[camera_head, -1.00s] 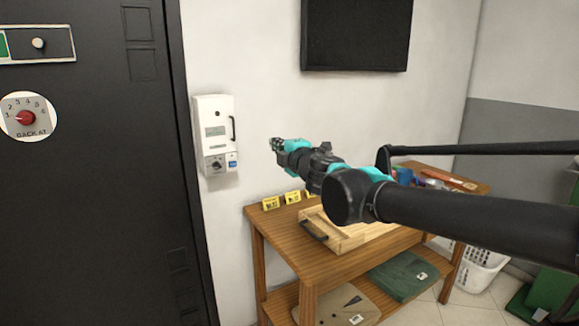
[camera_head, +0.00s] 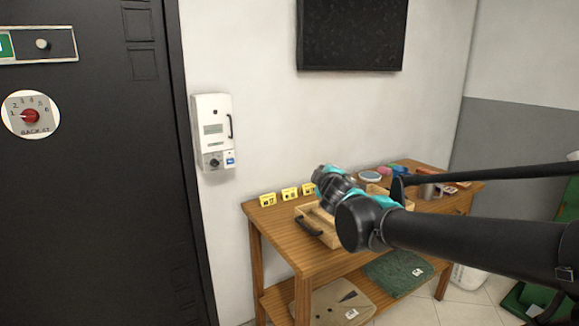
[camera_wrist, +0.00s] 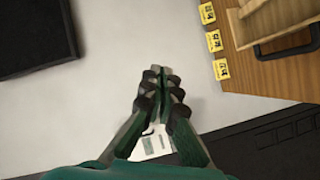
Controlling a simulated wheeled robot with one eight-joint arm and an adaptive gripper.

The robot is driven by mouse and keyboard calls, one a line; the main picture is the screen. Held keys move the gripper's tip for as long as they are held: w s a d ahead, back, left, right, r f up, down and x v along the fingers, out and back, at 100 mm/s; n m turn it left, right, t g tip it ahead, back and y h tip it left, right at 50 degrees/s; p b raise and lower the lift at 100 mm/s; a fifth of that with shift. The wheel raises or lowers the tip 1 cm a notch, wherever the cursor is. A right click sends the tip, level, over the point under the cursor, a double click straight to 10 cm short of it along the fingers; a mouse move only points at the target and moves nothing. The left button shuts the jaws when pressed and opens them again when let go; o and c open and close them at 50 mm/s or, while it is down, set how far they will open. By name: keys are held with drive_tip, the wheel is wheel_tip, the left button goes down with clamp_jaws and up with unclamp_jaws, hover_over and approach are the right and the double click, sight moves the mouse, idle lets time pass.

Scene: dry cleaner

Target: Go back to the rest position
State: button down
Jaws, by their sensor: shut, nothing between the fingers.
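My gripper (camera_wrist: 160,78) is in the middle of the wrist view, its dark green fingers drawn together with nothing between them. In the head view my black and teal arm reaches in from the right, its wrist above the wooden table (camera_head: 283,237). The fingers cannot be made out there. The wrist view shows the pale wall beyond the fingertips.
A white box (camera_head: 213,132) with a handle and knob hangs on the wall. A wooden tray (camera_head: 324,233) and several yellow number markers (camera_head: 290,194) are on the table. A dark screen (camera_head: 350,35) is above. A black panel (camera_head: 100,200) with a red dial (camera_head: 30,116) fills the left.

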drive_tip(key=s+d+f+m+g+h, duration=0.2)
drive_tip(key=s+d+f+m+g, duration=0.15)
drive_tip(key=d+f, duration=0.4)
drive_tip(key=s+d+f+m+g+h, duration=0.2)
drive_tip(key=s+d+f+m, duration=0.25)
drive_tip(key=f, duration=0.55)
drive_tip(key=s+a+f+m+g+y, duration=0.2)
drive_tip(key=s+f+m+g, duration=0.3)
drive_tip(key=s+f, duration=0.8)
drive_tip(key=shift+s+a+f+m+g+y, duration=0.15)
drive_tip(key=shift+s+a+m+g+y, duration=0.2)
drive_tip(key=shift+s+g+y, duration=0.3)
drive_tip(key=shift+w, duration=0.2)
